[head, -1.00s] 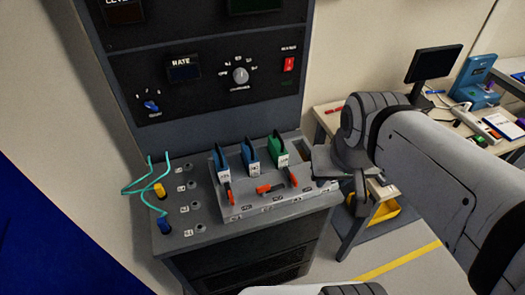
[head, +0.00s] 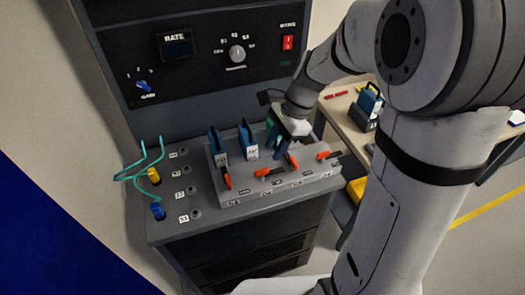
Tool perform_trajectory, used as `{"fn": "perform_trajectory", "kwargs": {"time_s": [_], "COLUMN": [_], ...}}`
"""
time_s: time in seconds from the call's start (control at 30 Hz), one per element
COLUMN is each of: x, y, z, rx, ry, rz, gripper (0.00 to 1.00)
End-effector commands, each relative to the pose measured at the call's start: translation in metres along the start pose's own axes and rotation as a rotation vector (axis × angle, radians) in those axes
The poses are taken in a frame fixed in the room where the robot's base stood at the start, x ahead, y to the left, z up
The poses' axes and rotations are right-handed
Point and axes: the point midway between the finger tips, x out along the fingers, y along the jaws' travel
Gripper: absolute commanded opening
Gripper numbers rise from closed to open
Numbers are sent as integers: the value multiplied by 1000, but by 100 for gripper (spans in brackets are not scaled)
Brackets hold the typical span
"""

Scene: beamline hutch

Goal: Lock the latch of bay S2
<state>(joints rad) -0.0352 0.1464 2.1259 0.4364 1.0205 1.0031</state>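The grey latch panel (head: 215,187) on the console has several bays in a row with red-orange latch levers; the bay labels are too small to read surely. The leftmost lever (head: 228,181) points along the bay, front to back. The second lever (head: 268,172), probably bay S2, lies crosswise. The third lever (head: 293,160) points front to back, and the rightmost (head: 323,155) lies crosswise. Blue modules stand upright behind the first (head: 217,146) and second (head: 247,140) levers. My gripper (head: 284,146) points down by the third bay, partly covering a green module (head: 271,127); its opening is unclear.
Teal cables with yellow (head: 154,176) and blue (head: 158,211) plugs stand left of the panel. An instrument face with knobs and a red switch (head: 288,42) rises behind. A side table (head: 347,122) at right holds a blue module (head: 369,101). My arm fills the right side.

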Motion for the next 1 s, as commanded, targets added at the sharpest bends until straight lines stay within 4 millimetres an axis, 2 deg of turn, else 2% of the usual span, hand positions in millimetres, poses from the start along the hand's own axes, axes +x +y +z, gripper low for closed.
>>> {"fn": "perform_trajectory", "kwargs": {"time_s": [0.17,0.53,0.7,0.93,1.0], "x": [17,71,81,81,81], "y": [-4,-3,-3,-3,-3], "z": [0,0,0,-1,-1], "rx": [35,33,32,32,32], "ry": [-13,-11,-10,-10,-10], "rz": [7,6,4,3,3], "gripper": [31,31,31,31,26]}}
